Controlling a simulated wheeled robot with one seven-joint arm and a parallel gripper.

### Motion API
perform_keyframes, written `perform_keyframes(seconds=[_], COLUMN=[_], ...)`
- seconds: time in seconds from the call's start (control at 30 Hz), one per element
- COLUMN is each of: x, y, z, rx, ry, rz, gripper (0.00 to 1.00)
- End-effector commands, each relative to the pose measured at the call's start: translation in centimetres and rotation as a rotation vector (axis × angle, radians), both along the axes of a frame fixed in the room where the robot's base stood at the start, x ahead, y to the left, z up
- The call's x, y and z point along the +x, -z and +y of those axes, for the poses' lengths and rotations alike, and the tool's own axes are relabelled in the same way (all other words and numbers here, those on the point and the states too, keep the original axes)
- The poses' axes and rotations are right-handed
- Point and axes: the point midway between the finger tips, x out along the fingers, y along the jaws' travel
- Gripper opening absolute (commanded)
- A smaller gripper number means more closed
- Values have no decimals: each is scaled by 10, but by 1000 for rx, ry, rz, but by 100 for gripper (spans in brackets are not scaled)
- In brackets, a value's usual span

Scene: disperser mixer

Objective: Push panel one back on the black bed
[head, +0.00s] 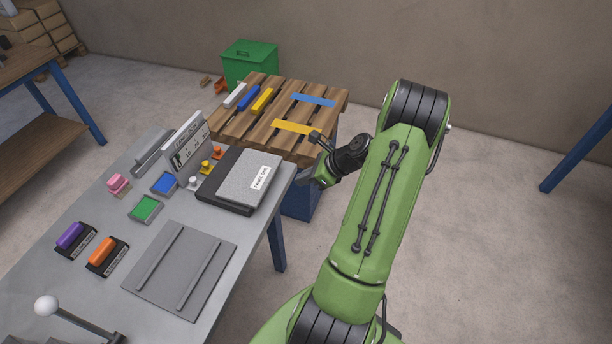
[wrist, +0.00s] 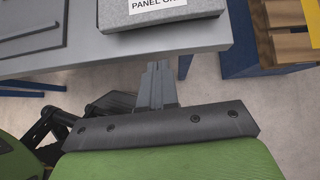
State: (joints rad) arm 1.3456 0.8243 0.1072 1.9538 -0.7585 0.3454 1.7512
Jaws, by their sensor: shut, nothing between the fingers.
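Panel one (head: 247,182) is a grey speckled slab with a white "PANEL ONE" label. It lies on the black bed (head: 218,171) near the table's right end. A strip of the black bed shows bare along the panel's left side. The panel's edge and label also show at the top of the wrist view (wrist: 150,15). My gripper (wrist: 158,68) is shut and empty, just off the table edge beside the panel, apart from it. In the head view my gripper is partly hidden by my wrist.
The grey table (head: 75,215) holds a sign board (head: 186,147), coloured pads, purple and orange handled blocks, and a grey railed plate (head: 180,268). A wooden pallet (head: 290,117) with coloured bars stands behind. A green bin (head: 250,62) is farther back.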

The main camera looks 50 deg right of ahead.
Motion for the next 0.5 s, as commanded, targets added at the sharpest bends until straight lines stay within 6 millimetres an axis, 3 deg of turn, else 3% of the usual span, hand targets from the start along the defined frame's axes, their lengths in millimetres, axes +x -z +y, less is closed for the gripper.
perform_keyframes(seconds=[0.23, 0.5], x=[36, 68], y=[41, 36], z=[16, 29], rx=[0, -2], ry=[-4, -3], rz=[1, 1], gripper=[0, 0])
